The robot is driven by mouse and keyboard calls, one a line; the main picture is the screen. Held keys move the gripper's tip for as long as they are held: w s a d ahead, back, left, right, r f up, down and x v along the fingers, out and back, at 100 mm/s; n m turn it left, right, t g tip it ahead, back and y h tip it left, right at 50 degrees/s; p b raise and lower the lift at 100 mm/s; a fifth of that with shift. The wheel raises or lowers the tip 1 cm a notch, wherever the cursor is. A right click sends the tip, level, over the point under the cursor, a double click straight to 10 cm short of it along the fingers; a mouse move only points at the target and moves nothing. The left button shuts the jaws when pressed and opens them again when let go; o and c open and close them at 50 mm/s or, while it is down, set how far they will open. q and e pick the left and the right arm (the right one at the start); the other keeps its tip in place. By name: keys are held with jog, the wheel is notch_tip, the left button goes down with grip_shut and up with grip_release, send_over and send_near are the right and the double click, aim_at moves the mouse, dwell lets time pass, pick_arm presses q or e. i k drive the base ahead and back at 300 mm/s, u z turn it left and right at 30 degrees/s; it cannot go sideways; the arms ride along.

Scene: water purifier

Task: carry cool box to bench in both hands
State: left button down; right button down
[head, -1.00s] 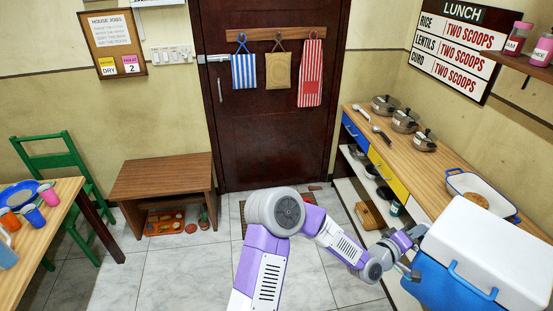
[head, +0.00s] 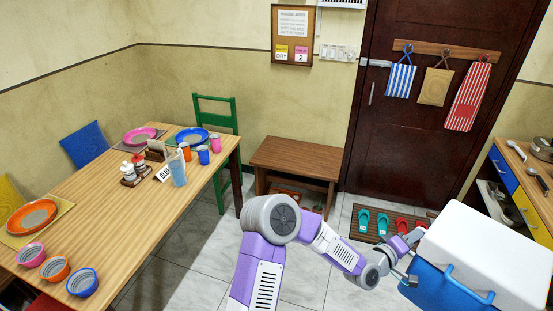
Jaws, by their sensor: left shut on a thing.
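The cool box (head: 479,262) is blue with a white lid and a light blue handle, at the lower right of the head view. It looks held up in front of me, and its right side runs close to the picture edge. My left gripper (head: 408,279) is shut at the box's left side. My right gripper does not show. The bench (head: 296,157) is a low brown wooden one with a lower shelf, against the back wall left of the door. Its top is bare.
A dining table (head: 120,215) with plates, cups and bowls fills the left. A green chair (head: 216,124) stands between it and the bench. Slippers lie on a mat (head: 367,225) before the dark door (head: 420,130). The counter (head: 530,185) is at right. Tiled floor lies open centrally.

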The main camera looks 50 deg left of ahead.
aim_at(300, 153)
jog(key=u, duration=0.9)
jog(key=i, duration=0.65)
jog(key=u, duration=1.35)
jog(key=i, duration=2)
jog(key=z, duration=0.65)
jog(key=i, duration=0.8)
jog(key=z, duration=0.55)
